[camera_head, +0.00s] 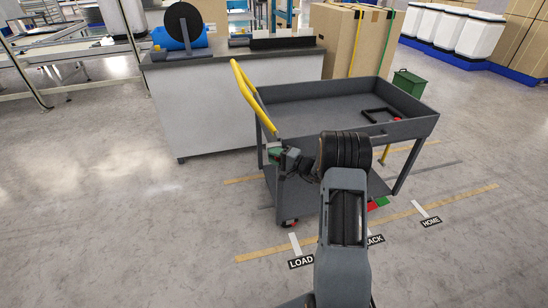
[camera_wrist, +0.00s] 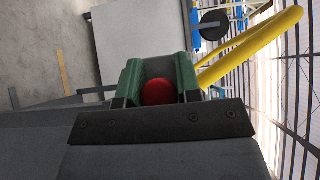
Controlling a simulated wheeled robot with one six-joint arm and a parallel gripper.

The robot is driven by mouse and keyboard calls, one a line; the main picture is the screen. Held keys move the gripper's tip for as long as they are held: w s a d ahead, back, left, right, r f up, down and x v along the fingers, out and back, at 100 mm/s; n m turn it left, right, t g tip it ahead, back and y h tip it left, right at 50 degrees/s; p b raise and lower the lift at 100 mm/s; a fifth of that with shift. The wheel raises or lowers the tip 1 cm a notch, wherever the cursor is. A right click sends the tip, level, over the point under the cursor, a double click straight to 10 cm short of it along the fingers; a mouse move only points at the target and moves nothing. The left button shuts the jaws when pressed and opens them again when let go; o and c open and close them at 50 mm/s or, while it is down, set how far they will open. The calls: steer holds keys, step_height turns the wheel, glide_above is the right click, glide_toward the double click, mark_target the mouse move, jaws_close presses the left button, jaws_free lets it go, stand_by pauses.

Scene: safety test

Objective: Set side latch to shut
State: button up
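In the wrist view a round red knob (camera_wrist: 158,92) sits in the middle, between two green uprights. It looks like the side latch's handle, but whether the latch is open or shut does not show. My gripper (camera_head: 276,155) is at the left end of the grey cart (camera_head: 410,128), below its yellow handle, with green showing at its tip. In the wrist view my gripper (camera_wrist: 158,85) has the green parts apart on both sides of the knob. The knob nearly fills the gap, so I cannot tell if it is gripped. The head view hides the knob.
The yellow handle (camera_head: 240,88) rises close to my gripper. A black frame (camera_head: 381,115) lies in the cart's top tray. A grey-topped bench (camera_head: 220,110) stands behind the cart. Floor labels LOAD (camera_head: 301,262) and HOME (camera_head: 431,221) lie in front. Open floor is at left.

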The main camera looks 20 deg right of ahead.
steer(key=shift+o, duration=1.4)
steer(key=shift+d, duration=0.25)
steer(key=shift+o, duration=0.9)
steer(key=shift+a, duration=0.1)
steer(key=shift+s, duration=0.1)
steer(key=p+v, duration=0.1)
steer(key=v, duration=1.2)
steer(key=shift+s+d, duration=0.25)
